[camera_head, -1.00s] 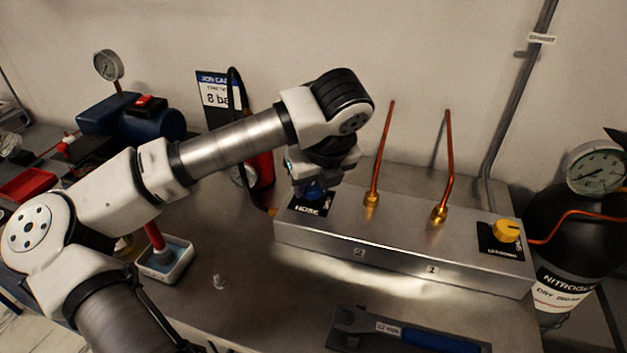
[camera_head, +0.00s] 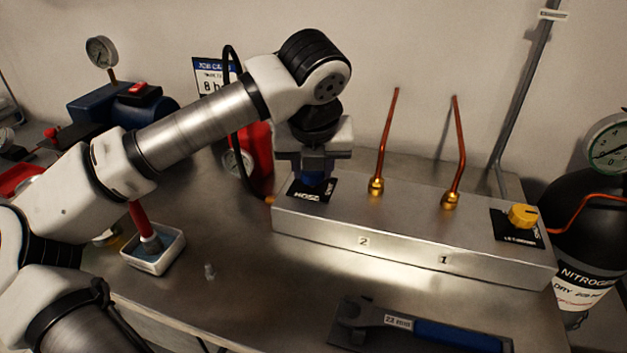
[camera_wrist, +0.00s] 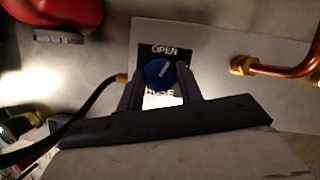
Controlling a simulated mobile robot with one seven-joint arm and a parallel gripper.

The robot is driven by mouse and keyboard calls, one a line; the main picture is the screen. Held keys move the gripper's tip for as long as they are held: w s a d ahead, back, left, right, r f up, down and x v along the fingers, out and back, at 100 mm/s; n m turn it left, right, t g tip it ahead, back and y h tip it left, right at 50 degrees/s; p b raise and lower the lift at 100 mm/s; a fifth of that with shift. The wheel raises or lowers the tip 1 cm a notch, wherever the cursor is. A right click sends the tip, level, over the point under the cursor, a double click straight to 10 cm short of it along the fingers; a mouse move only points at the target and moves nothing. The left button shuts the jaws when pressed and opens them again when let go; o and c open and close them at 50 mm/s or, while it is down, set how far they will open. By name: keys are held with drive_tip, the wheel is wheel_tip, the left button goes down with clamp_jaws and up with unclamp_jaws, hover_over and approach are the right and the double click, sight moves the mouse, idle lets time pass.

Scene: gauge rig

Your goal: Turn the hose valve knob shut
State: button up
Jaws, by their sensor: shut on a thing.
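The blue hose valve knob (camera_wrist: 159,73) sits on a black plate marked OPEN (camera_wrist: 165,50) on the metal manifold block. Its white pointer line is tilted up and to the right in the wrist view. My gripper (camera_wrist: 160,88) is shut on the knob, with one dark finger on each side. In the head view my gripper (camera_head: 315,172) reaches down onto the left end of the manifold (camera_head: 350,225). There the knob (camera_head: 315,178) is mostly hidden by the fingers, above the HOSE label (camera_head: 307,195).
Two copper tubes (camera_head: 386,140) (camera_head: 456,150) rise from the manifold's brass fittings. A yellow knob (camera_head: 522,216) is at its right end. A black hose (camera_wrist: 75,122) runs left of the knob. A blue-handled wrench (camera_head: 455,334) lies in front; a white tray (camera_head: 165,262) stands left.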

drive_tip(key=m+h+b, duration=0.1)
drive_tip(key=m, duration=0.1)
drive_tip(key=shift+a+f+m+b, duration=0.1)
drive_tip(key=shift+m+b, duration=0.3)
drive_tip(key=m+h+b, duration=0.1)
drive_tip(key=m, duration=0.2)
drive_tip(key=shift+w+a+m+g, duration=0.1)
drive_tip(key=shift+m+g, duration=0.2)
drive_tip(key=m+g+h, duration=0.1)
drive_tip(key=m, duration=0.2)
drive_tip(key=m+h, duration=0.1)
drive_tip(key=m, duration=0.2)
drive_tip(key=shift+w+a+g, duration=0.1)
drive_tip(key=shift+w+g, duration=0.05)
drive_tip(key=shift+g, duration=0.25)
drive_tip(key=shift+m, duration=0.3)
drive_tip(key=o, duration=1)
drive_tip(key=p+v, duration=0.1)
drive_tip(key=v, duration=1.3)
